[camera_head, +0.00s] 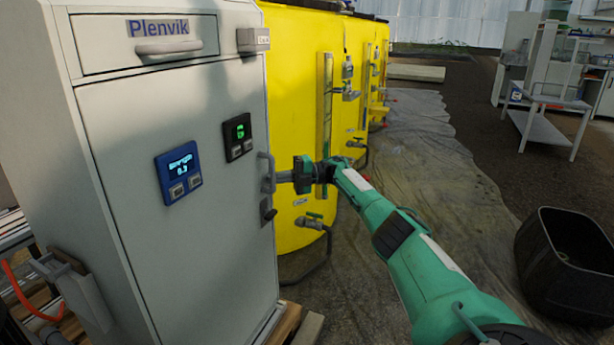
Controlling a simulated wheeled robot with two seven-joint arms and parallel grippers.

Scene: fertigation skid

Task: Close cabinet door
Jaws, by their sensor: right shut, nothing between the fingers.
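The grey cabinet (120,140) fills the left side of the head view. Its front door (215,225) looks flush with the body, and carries a blue display, a smaller black display and a vertical grey handle (266,172) at its right edge. A dark latch (268,212) sits below the handle. The left gripper is not in view.
Yellow tanks (295,100) with valves stand right behind the cabinet. A black tub (565,262) sits on the ground at the right. A white bench (545,125) stands at the back right. The floor between the tanks and bench looks open.

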